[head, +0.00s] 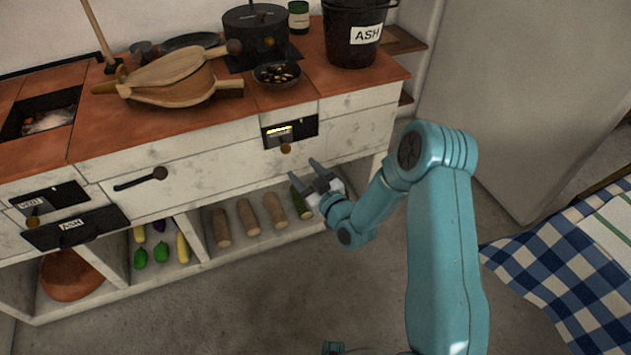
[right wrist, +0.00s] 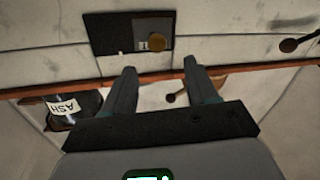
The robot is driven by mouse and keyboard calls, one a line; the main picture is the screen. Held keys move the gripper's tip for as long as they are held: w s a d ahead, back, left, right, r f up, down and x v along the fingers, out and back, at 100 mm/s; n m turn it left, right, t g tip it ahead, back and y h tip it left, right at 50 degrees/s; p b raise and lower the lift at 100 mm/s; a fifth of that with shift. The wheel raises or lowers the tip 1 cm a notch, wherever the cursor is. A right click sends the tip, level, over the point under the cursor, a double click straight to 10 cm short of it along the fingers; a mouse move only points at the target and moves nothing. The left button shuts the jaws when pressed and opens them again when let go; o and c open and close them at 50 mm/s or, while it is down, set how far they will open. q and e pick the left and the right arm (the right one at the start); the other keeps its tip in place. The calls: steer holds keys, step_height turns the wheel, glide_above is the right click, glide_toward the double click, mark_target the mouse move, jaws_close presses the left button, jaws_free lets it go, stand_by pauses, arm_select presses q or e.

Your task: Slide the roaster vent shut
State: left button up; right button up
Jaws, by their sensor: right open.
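A black vent plate (head: 305,127) is set in the front of the pale counter, below the black pot. A bright yellow slot shows at its upper left, with a small label under it. A round brass knob (head: 286,149) sits at its lower edge. The right wrist view shows the plate (right wrist: 108,33) and the knob (right wrist: 156,42) upside down. My right gripper (head: 303,168) is open and empty, just below and in front of the knob, apart from it. In the right wrist view its fingertips (right wrist: 160,66) point toward the plate. My left gripper is not in view.
Another black plate with a knob (head: 33,221) and an ash drawer (head: 75,228) are at the left. A dark handle (head: 142,180) sticks out between. Bellows (head: 175,82), a bowl (head: 277,75) and an ash bucket (head: 352,40) stand on the counter. Logs (head: 248,218) lie below.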

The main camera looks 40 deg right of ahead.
steer(key=s, duration=0.5)
steer(key=shift+s+a, duration=0.15)
steer(key=w+a+f+n+g+y, duration=0.1)
steer(key=a+y, duration=0.2)
steer(key=a, duration=0.7)
steer(key=s+a+f+g+y, duration=0.1)
steer(key=s+a+f+g, duration=0.45)
steer(key=a+f, duration=0.3)
steer(key=s+a+f+m+g, duration=0.2)
steer(key=s+f+g, duration=0.35)
steer(key=s, duration=0.35)
steer(key=s+a+f+m+g, duration=0.1)
steer(key=s+f+m+g, duration=0.25)
steer(key=s+g, duration=0.4)
step_height(320, 180, up, 23)
steer(key=s+t+p, duration=0.1)
steer(key=t+p, duration=0.1)
steer(key=p, duration=2.1)
steer(key=shift+s+n+y+p, duration=0.3)
steer(key=shift+n+p, duration=0.05)
